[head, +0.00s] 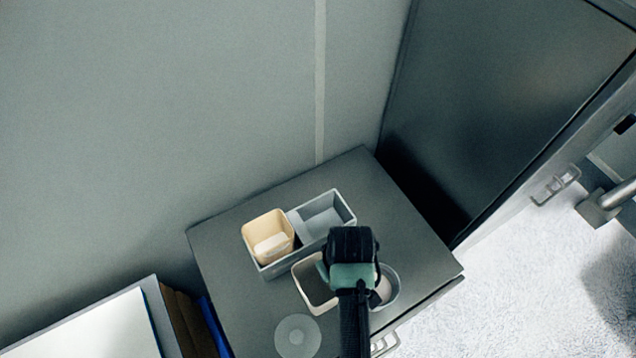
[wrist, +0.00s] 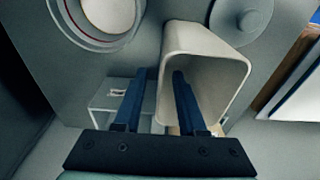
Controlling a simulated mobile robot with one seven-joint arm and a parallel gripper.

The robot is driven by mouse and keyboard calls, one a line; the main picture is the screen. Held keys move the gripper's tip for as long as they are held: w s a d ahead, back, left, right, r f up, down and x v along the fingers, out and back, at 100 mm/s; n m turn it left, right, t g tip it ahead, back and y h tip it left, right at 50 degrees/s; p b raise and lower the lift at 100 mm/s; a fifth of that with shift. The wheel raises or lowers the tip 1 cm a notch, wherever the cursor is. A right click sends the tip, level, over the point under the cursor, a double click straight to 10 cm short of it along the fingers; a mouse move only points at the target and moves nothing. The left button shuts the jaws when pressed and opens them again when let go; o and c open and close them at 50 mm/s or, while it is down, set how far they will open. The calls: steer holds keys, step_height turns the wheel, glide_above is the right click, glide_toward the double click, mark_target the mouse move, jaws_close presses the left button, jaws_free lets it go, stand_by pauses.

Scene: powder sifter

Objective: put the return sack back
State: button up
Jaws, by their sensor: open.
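A cream, open-topped, square-mouthed container (head: 315,284), which may be the return sack, stands on the dark cabinet top (head: 405,225). It also shows in the wrist view (wrist: 207,38), its mouth facing the camera. My gripper (wrist: 159,73) is open, with one finger left of the container's near wall and the other over its mouth; I cannot tell whether they touch it. In the head view my gripper (head: 350,272) hides the container's right side. A grey two-part tray (head: 286,263) stands behind, with a tan cup (head: 256,228) holding a pale block in its left part.
A round grey bowl (head: 390,288) stands right of the gripper, partly hidden. A translucent disc (head: 298,337) lies at the front left. A wall stands behind the cabinet, and a dark panel (head: 490,95) rises at the right. A white board (head: 105,328) is at the lower left.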

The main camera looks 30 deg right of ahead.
steer(key=shift+f, duration=0.25)
stand_by(0.4)
steer(key=shift+c, duration=0.2)
jaws_close()
stand_by(1.2)
